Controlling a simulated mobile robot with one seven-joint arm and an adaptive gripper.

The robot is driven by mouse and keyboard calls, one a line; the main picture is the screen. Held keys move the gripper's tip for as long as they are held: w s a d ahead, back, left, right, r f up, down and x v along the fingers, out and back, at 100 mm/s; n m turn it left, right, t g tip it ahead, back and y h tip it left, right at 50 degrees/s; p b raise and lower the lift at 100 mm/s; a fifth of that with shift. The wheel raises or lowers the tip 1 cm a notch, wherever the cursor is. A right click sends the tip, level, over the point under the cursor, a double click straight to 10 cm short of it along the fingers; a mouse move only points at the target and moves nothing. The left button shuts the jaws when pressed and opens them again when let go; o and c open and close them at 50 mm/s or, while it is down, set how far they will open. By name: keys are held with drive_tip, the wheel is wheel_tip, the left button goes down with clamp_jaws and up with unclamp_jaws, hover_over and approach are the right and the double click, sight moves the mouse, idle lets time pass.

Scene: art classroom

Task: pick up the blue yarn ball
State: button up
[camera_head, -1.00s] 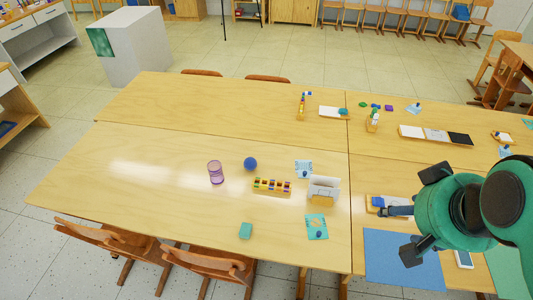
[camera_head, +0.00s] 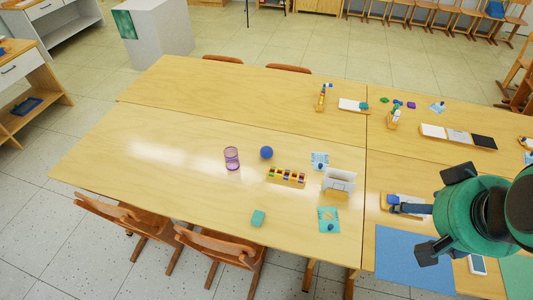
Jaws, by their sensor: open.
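The blue yarn ball (camera_head: 266,153) rests on the wooden table (camera_head: 140,160), just right of a purple see-through cup (camera_head: 232,158) and behind a wooden paint-block tray (camera_head: 287,176). My gripper (camera_head: 415,208) is at the right side of the picture, over the right part of the table. Its dark fingers are spread apart and hold nothing. It is well to the right of the ball, with a white holder and cards between them in the picture.
A white holder (camera_head: 338,181) stands right of the paint tray. Blue cards (camera_head: 320,161) and a blue mat (camera_head: 408,259) lie nearby. Chairs (camera_head: 225,250) stand at the front. The table's left part is clear.

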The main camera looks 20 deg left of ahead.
drive_tip(key=w+a+r+n+g+p, duration=0.15)
drive_tip(key=w+a, duration=0.25)
drive_tip(key=w, duration=0.6)
drive_tip(key=w+a+r+p, duration=0.15)
drive_tip(key=w+a, duration=0.25)
drive_tip(key=w, duration=0.6)
drive_tip(key=w+a+f, duration=0.3)
drive_tip(key=w+a, duration=0.3)
drive_tip(key=w, duration=0.2)
drive_tip(key=w+a+f, duration=0.4)
drive_tip(key=w+a, duration=0.1)
drive_tip(key=w, duration=0.3)
drive_tip(key=w+a+f+n+g+p, duration=0.2)
drive_tip(key=w+a+f, duration=0.8)
drive_tip(key=a+f, duration=0.45)
drive_tip(key=w+a+f, duration=0.1)
drive_tip(key=a+f, duration=0.4)
drive_tip(key=f, duration=0.4)
drive_tip(key=w+a+f+p, duration=0.1)
drive_tip(key=a+f, duration=0.5)
drive_tip(key=f, duration=0.3)
drive_tip(key=shift+w+a+f+n+g+y, duration=0.2)
drive_tip(key=shift+w+a+n+g+y, duration=0.1)
drive_tip(key=shift+w+n+g, duration=0.15)
drive_tip(key=shift+f, duration=0.1)
